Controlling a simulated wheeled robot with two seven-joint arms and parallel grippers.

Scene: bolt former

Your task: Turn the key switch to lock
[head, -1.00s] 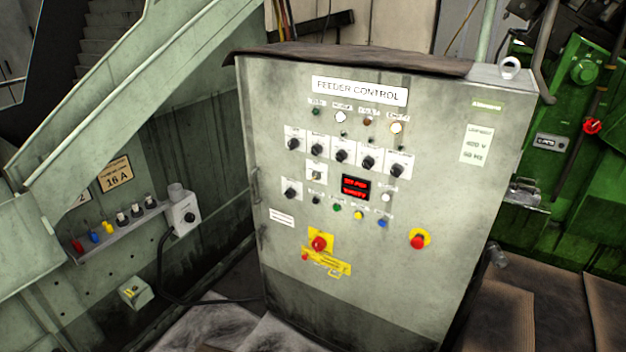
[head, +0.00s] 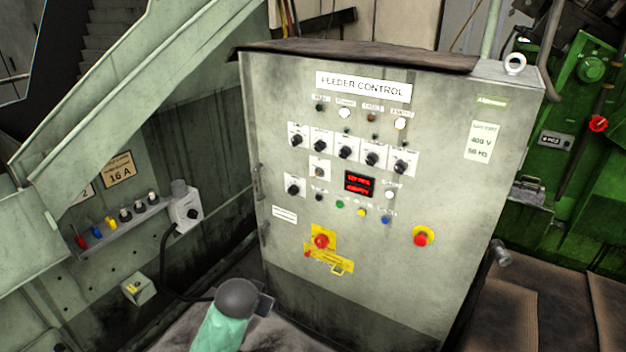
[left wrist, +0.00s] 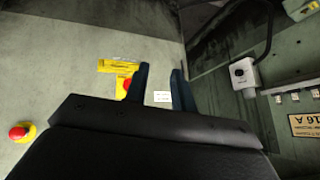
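The feeder control cabinet (head: 420,285) faces me. A small switch on a white plate (head: 319,171), left of the red display, looks like the key switch; its key position is too small to read. My left gripper (left wrist: 160,69) shows in the left wrist view with its two dark fingers apart and nothing between them. A white label (left wrist: 162,98) on the cabinet shows behind the gap. In the head view, part of my left arm (head: 228,318) is low in front of the cabinet, below the switches. My right gripper is not in view.
Black rotary knobs (head: 344,152) sit in a row above the small switch. A red emergency stop (head: 321,241) on yellow and another (head: 422,238) at right stick out lower down. A grey wall socket box (head: 185,212) with a cable stands at left.

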